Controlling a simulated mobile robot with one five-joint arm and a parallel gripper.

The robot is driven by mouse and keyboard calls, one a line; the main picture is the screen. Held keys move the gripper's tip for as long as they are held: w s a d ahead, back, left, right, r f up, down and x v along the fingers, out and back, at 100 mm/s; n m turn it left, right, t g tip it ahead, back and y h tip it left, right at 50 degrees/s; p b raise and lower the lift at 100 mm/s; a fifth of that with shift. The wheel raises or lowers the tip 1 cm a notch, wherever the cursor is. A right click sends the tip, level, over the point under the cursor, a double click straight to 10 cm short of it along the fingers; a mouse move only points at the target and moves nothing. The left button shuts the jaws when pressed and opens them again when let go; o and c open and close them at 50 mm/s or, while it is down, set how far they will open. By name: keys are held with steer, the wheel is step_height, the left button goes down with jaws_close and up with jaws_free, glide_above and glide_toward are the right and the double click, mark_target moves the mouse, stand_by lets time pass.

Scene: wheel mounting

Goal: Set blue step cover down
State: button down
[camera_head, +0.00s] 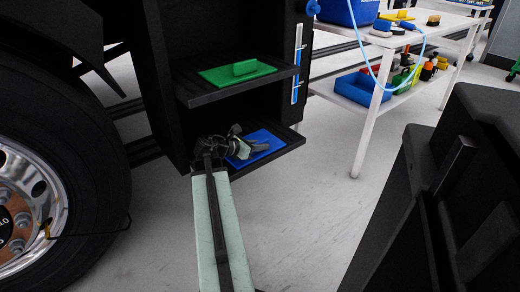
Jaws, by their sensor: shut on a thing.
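The blue step cover (262,145) is a flat blue plate at the lower black step (287,146) of the truck. My gripper (243,146) is at its left part, shut on it, and hides that part. The cover looks flat over the step. I cannot tell whether it rests fully on the step. My pale green arm reaches up to it from the bottom of the picture.
A green step cover (222,75) with a raised handle lies on the upper step (240,88), above my gripper. A truck wheel (45,190) stands at the left. A white table (372,110) with tools and a blue bin (362,90) stands at the back right. The floor between is clear.

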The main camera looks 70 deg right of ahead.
steer(key=shift+f, duration=0.2)
steer(key=c, duration=1.4)
jaws_free()
steer(key=shift+r, duration=0.1)
steer(key=shift+r, duration=0.15)
steer(key=shift+w+a+r, duration=0.15)
steer(key=shift+a+r, duration=0.05)
steer(key=shift+a, duration=0.05)
step_height(320, 180, up, 4)
steer(key=p, duration=0.5)
glide_above(236, 162)
steer(key=shift+s+d, duration=0.3)
steer(key=shift+d, duration=0.05)
steer(key=shift+w+a+r, duration=0.15)
steer(key=shift+w+a, duration=0.1)
steer(key=shift+a, duration=0.1)
